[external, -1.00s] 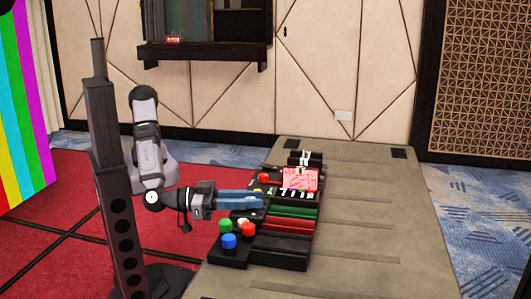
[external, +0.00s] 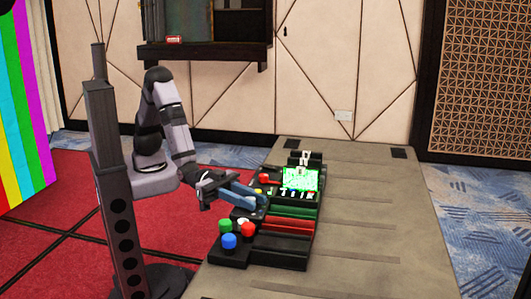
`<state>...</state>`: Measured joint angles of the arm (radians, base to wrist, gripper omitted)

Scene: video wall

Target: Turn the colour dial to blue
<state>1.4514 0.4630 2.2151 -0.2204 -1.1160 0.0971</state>
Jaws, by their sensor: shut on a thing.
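My gripper (external: 260,202) has long blue fingers and reaches down from the left onto the black control panel (external: 250,212). Its fingertips are shut on the colour dial, which they mostly hide. A small screen (external: 300,178) at the back of the panel shows green. The fingers point right and slightly downward.
Green (external: 225,226), blue (external: 229,241) and red (external: 248,230) knobs stand on the panel's near left part. A red knob (external: 265,178) is near the screen. Green (external: 292,211) and red (external: 288,224) bars lie to the right. The grey table (external: 365,220) is clear at right.

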